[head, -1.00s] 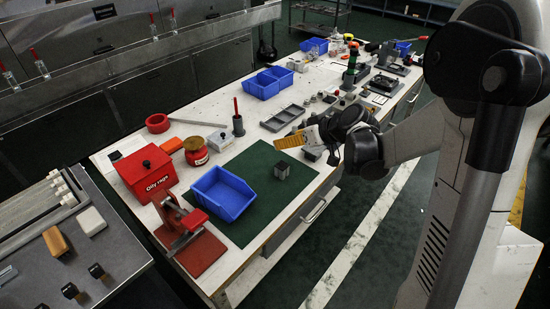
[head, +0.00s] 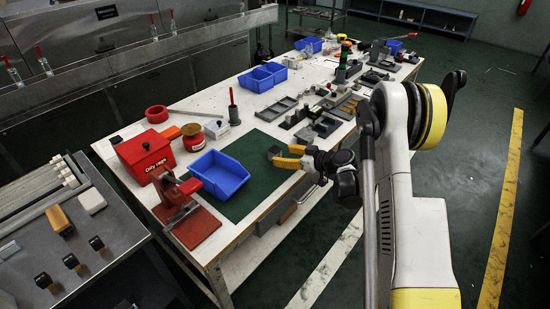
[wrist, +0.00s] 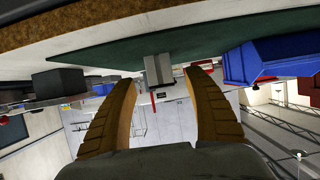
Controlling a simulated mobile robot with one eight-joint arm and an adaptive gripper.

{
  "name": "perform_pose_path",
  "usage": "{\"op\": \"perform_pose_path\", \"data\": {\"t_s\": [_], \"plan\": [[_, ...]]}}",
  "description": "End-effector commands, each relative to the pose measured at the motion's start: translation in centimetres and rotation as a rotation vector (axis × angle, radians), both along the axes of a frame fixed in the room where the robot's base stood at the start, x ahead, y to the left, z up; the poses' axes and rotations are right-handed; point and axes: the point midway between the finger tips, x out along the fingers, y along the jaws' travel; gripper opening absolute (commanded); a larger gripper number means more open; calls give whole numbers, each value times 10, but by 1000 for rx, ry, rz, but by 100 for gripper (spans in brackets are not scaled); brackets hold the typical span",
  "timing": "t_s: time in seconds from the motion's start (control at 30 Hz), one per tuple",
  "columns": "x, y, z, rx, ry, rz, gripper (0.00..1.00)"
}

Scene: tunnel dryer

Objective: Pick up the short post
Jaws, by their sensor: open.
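The short post, a small grey block, stands on the green mat (head: 240,201). In the head view the post (head: 274,150) shows only in part at the tips of my gripper (head: 279,156). In the wrist view, which is upside down, the post (wrist: 158,68) hangs from the mat at the top, centred between the two tan fingers of my gripper (wrist: 160,82). The fingers are open with space on both sides of the post. Whether the fingertips reach past its near face I cannot tell.
A blue bin (head: 219,173) stands on the mat left of my gripper and also shows in the wrist view (wrist: 262,64). A red oily-rags box (head: 144,157) and a red clamp-like stand (head: 178,200) are farther left. Grey blocks and trays crowd the bench behind my gripper.

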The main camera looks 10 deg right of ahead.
Motion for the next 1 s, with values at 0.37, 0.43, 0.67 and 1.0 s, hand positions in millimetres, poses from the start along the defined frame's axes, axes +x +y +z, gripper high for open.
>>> {"op": "perform_pose_path", "data": {"t_s": [0.37, 0.43, 0.67, 1.0], "plan": [[36, 26, -22, 0, 0, 0, 61], [38, 28, -22, 1, 1, 0, 61], [38, 27, -20, 0, 0, -1, 38], [37, 27, -20, 0, 0, -1, 0]]}}
